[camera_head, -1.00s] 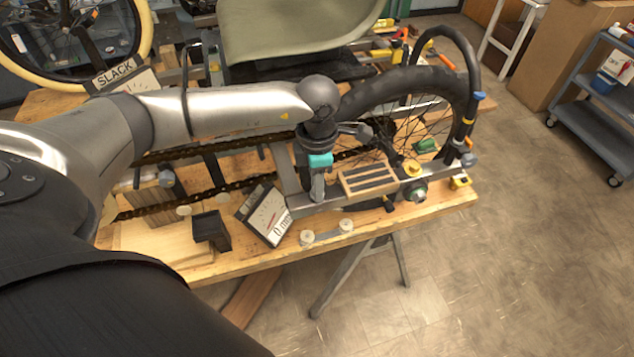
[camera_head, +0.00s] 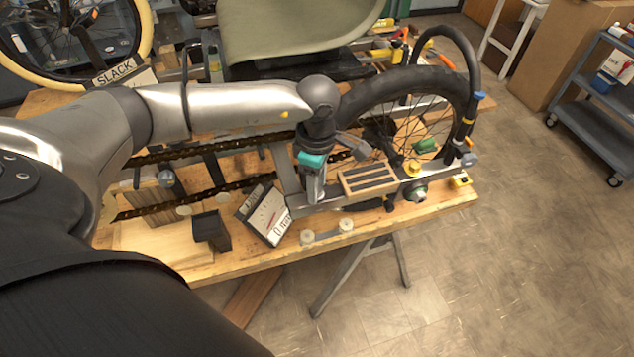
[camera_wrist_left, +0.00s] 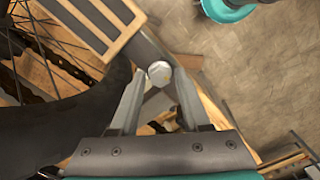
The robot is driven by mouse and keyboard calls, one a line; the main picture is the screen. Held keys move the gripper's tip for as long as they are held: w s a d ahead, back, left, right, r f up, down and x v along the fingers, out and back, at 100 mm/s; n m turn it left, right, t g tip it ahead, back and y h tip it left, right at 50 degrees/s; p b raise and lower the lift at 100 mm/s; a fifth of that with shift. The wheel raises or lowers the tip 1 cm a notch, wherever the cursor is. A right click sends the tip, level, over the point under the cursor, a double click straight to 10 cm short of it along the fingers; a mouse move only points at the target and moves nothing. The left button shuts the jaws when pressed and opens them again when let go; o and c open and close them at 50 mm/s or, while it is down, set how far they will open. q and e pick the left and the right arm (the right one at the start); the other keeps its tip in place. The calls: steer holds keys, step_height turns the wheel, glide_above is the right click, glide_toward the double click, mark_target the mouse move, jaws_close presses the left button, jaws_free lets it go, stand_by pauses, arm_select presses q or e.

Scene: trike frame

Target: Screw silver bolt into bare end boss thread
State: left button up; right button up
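The silver bolt (camera_wrist_left: 159,72) shows its head in the left wrist view, at the end part of the grey frame bar, beside a slotted wooden block (camera_wrist_left: 95,22). My left gripper (camera_wrist_left: 160,76) has one finger on each side of the bolt head, and the tips appear to touch it. In the head view my left gripper (camera_head: 313,190) points down at the near-left end of the frame bar (camera_head: 325,203), just left of the wooden block (camera_head: 368,179). The bolt's shank and the boss thread are hidden. My right gripper is not in view.
A spoked wheel (camera_head: 425,92) lies behind the bar. A chain (camera_head: 215,186) runs left. Floor is clear in front right.

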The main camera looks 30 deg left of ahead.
arm_select(q)
steer(key=n, duration=1.2)
jaws_close()
steer(key=m, duration=0.5)
steer(key=shift+m, duration=0.4)
steer(key=m, duration=0.6)
